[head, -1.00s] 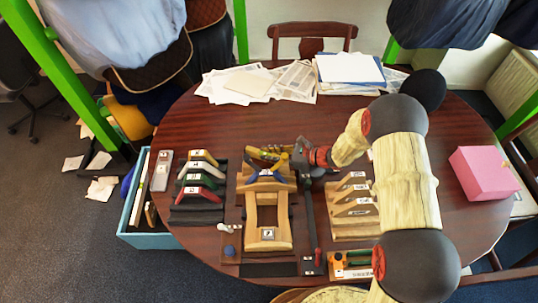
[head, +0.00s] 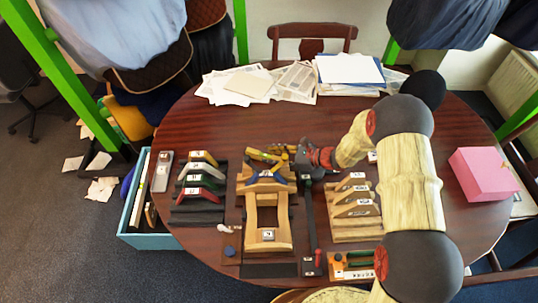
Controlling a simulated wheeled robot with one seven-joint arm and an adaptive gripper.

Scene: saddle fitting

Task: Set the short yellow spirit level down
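The short yellow spirit level (head: 262,156) shows as a small yellow bar at the far end of the wooden fixture (head: 269,247), just behind the blue saddle piece (head: 266,177). It slants down to the right. My gripper (head: 290,158) reaches in from the right, with its fingers at the level's right end. The fingers are small and overlap the yellow parts. I cannot tell whether they are closed on the level, or whether the level touches what is under it.
A dark rack (head: 197,216) with yellow, white, green and red numbered pieces stands left of the fixture. A wooden rack (head: 356,231) stands to the right, under my arm. Papers (head: 240,86) lie at the back and a pink box (head: 483,174) at the right. The left back tabletop is clear.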

